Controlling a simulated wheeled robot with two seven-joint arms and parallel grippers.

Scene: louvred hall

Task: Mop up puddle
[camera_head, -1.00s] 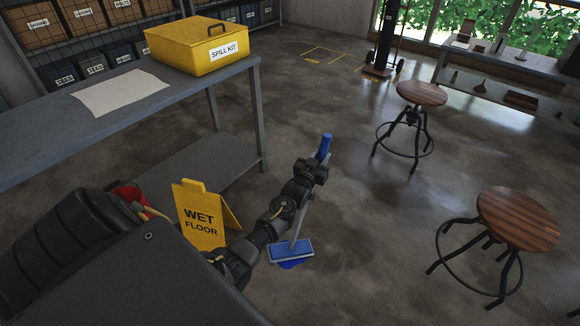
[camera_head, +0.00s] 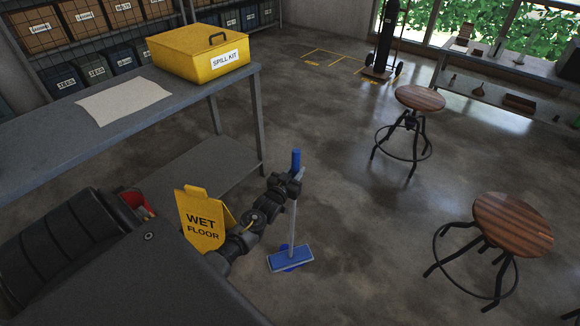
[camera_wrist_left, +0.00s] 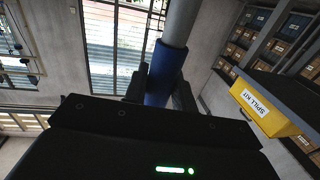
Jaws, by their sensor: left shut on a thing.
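The mop has a blue grip (camera_head: 296,160), a grey pole (camera_head: 293,222) and a flat blue head (camera_head: 281,261) resting on the floor. My left gripper (camera_head: 294,179) is shut on the mop near its top, and the pole stands nearly upright. In the left wrist view the gripper's dark fingers (camera_wrist_left: 160,92) are on either side of the blue grip (camera_wrist_left: 164,68). A small blue patch, which looks like the puddle (camera_head: 294,268), shows past the edges of the head; the head hides most of it. My right gripper is not in view.
A yellow wet floor sign (camera_head: 200,225) stands just left of my left arm. A grey table (camera_head: 60,135) with a yellow spill kit box (camera_head: 180,55) is at the left. Two stools (camera_head: 420,98) (camera_head: 512,225) stand at the right. The floor between is clear.

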